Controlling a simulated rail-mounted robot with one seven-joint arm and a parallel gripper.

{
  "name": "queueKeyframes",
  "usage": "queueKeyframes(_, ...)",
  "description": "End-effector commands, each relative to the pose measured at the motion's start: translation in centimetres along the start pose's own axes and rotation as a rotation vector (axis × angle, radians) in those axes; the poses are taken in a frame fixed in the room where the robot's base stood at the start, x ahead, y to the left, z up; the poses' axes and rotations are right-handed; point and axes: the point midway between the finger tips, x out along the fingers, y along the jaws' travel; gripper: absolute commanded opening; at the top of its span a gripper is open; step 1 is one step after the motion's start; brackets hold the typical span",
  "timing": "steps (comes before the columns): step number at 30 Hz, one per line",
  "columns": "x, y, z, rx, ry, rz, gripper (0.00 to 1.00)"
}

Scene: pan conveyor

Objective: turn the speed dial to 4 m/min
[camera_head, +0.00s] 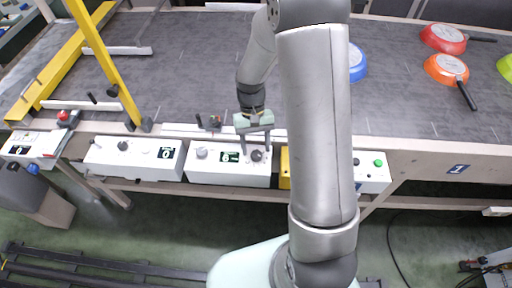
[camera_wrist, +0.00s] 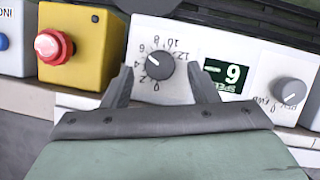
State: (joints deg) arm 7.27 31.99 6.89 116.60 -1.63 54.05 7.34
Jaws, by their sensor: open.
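The speed dial (camera_wrist: 160,66) is a dark round knob with a printed number scale on a white control box. Its white pointer line points up-left in the wrist view, around the 4 to 6 part of the scale. In the head view the dial (camera_head: 257,156) is at the right of the box, beside a green-lit display (camera_head: 230,157) that appears to read 6. The display (camera_wrist: 226,75) also shows upside down in the wrist view. My gripper (camera_wrist: 160,88) is open, with one finger on each side of the dial; I cannot tell whether they touch it.
A grey knob (camera_wrist: 289,91) is on the same panel. A red button (camera_wrist: 52,45) on a yellow box stands close by. Another white box (camera_head: 134,157) is to the left. The grey belt (camera_head: 190,75) behind carries red (camera_head: 442,38), orange (camera_head: 446,69) and blue pans.

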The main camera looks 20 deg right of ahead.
Motion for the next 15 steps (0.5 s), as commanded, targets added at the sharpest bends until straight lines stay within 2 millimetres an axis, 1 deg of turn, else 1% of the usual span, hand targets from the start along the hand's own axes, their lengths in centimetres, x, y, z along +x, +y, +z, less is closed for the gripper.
queueKeyframes(1, 0.6, 0.0, 0.0, 0.000, -0.002, 0.000, 0.54)
queueKeyframes(3, 1.1, 0.0, 0.0, 0.000, -0.001, 0.000, 0.54)
queueKeyframes(6, 1.4, 0.0, 0.0, 0.000, 0.001, 0.000, 0.54)
queueKeyframes(14, 1.5, 0.0, 0.0, 0.000, 0.001, 0.000, 0.54)
queueKeyframes(15, 1.5, 0.0, 0.0, 0.000, 0.001, 0.000, 0.42)
